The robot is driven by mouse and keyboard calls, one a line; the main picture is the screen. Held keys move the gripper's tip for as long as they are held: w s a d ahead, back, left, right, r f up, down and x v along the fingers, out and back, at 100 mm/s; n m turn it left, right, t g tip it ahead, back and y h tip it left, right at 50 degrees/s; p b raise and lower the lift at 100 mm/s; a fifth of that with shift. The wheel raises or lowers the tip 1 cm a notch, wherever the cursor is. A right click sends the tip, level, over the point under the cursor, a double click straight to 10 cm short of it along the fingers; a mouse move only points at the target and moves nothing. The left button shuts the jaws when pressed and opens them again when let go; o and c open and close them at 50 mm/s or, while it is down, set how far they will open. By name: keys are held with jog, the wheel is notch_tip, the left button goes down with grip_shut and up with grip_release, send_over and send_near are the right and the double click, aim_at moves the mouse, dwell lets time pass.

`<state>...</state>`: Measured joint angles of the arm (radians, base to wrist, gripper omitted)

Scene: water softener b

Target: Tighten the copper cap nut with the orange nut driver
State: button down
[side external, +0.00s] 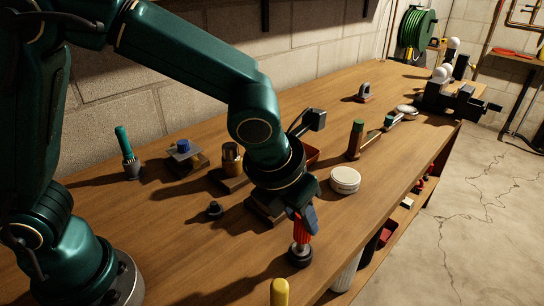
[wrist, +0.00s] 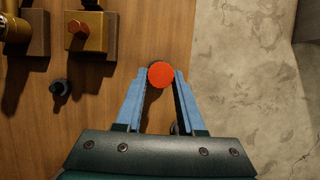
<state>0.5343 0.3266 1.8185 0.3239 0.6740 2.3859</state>
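The orange nut driver has a red-orange ribbed handle (side external: 301,232) and stands upright in a dark round base (side external: 300,257) near the table's front edge. In the wrist view its round top (wrist: 161,74) lies between my gripper's blue fingertips (wrist: 163,80). My gripper (side external: 302,215) points down at the handle in the side view. The fingers are close at both sides of it; I cannot tell whether they press on it. What looks like the copper cap nut (wrist: 77,27) sits on a brownish block (wrist: 94,40) at the upper left; in the side view my arm hides it.
A small black knob (side external: 214,210) stands left of the block. A brass fitting (side external: 231,158) on a wooden block and a green-handled tool (side external: 125,145) stand farther back. A white round tin (side external: 344,180) is to the right. A yellow-topped object (side external: 279,292) is in front.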

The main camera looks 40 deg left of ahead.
jog(key=shift+r, duration=2.4)
jog(key=w+a+r+n+y, duration=0.1)
jog(key=w+a+r+n, duration=0.2)
jog(key=a, duration=0.3)
jog(key=w+a+r+n+g+y, duration=0.1)
jog(key=w+a+r+n+y, duration=0.1)
jog(key=a+n, duration=0.4)
jog(key=shift+w+r, duration=0.5)
jog(key=shift+r, duration=0.8)
jog(key=shift+f, duration=2.3)
jog(key=shift+f, duration=0.2)
jog(key=shift+f, duration=0.95)
